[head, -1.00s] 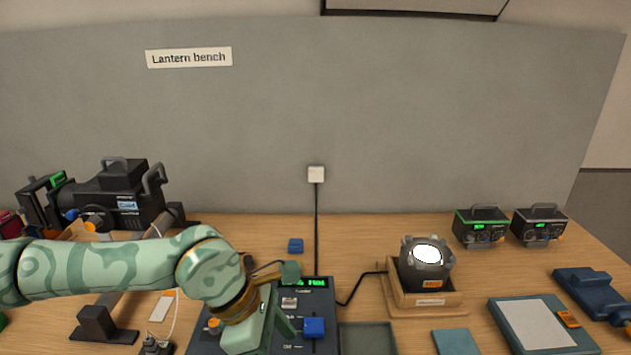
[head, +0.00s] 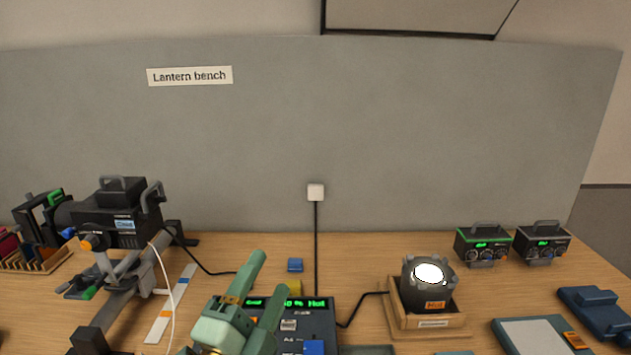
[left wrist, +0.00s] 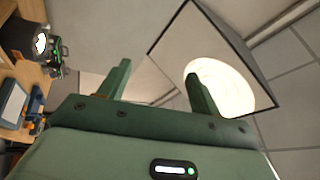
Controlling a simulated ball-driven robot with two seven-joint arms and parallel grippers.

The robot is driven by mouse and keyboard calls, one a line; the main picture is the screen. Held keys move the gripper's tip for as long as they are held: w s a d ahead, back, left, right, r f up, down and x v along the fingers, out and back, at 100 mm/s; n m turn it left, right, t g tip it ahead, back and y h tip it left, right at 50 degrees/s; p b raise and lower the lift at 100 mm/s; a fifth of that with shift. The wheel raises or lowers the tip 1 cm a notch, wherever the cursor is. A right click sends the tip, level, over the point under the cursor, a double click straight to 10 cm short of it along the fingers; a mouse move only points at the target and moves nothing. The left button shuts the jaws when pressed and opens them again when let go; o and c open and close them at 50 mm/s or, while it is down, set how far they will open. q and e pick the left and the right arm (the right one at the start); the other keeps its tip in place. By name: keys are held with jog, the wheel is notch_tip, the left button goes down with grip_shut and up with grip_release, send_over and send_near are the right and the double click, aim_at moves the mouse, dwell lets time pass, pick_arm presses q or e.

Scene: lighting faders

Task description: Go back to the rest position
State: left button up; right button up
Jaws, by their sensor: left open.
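My left gripper (head: 262,290) is open and empty at the bottom centre of the head view. Its two green fingers point up, in front of the fader console (head: 310,322), and hide its left part. The console has a green-lit display and a blue fader cap (head: 314,347) at the bottom edge. In the left wrist view my left gripper (left wrist: 158,85) points up toward a bright ceiling lamp (left wrist: 222,88), with nothing between its fingers. My right gripper is not in view.
A lit lantern (head: 428,285) sits in a wooden holder right of the console. A black spotlight (head: 115,215) stands on the left. Two small power units (head: 483,245) are at the back right. A grey panel (head: 420,130) stands behind the bench.

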pick_arm(q)
jog(key=s+a+f+n+g+y, duration=0.25)
jog(key=a+f+n+y, duration=0.25)
jog(key=a+f, duration=0.25)
jog(key=s+a+f+n+g+y, duration=0.2)
jog(key=a+f+n+g+y, duration=0.25)
jog(key=a+f, duration=0.3)
jog(key=s+a+f+n+g+y, duration=0.25)
jog(key=s+a+f+g, duration=0.4)
jog(key=s+f, duration=0.4)
jog(key=s+d+f+g+h, duration=0.1)
jog(key=s+f, duration=0.2)
jog(key=f, duration=0.7)
jog(key=s+d+f+g+h+b, duration=0.1)
jog(key=s+f, duration=0.2)
jog(key=f, duration=0.8)
jog(key=s+d+f+g+h, duration=0.1)
jog(key=s+d+f, duration=0.1)
jog(key=f, duration=0.8)
jog(key=s+f+n+g, duration=0.1)
jog(key=s+f, duration=0.5)
jog(key=s, duration=0.3)
jog(key=s+f+n+g+h+b, duration=0.1)
jog(key=s+f+n+g, duration=0.1)
jog(key=s+f, duration=0.5)
jog(key=shift+s+a+n+h, duration=0.3)
jog(key=shift+s+a, duration=0.1)
jog(key=shift+s, duration=0.7)
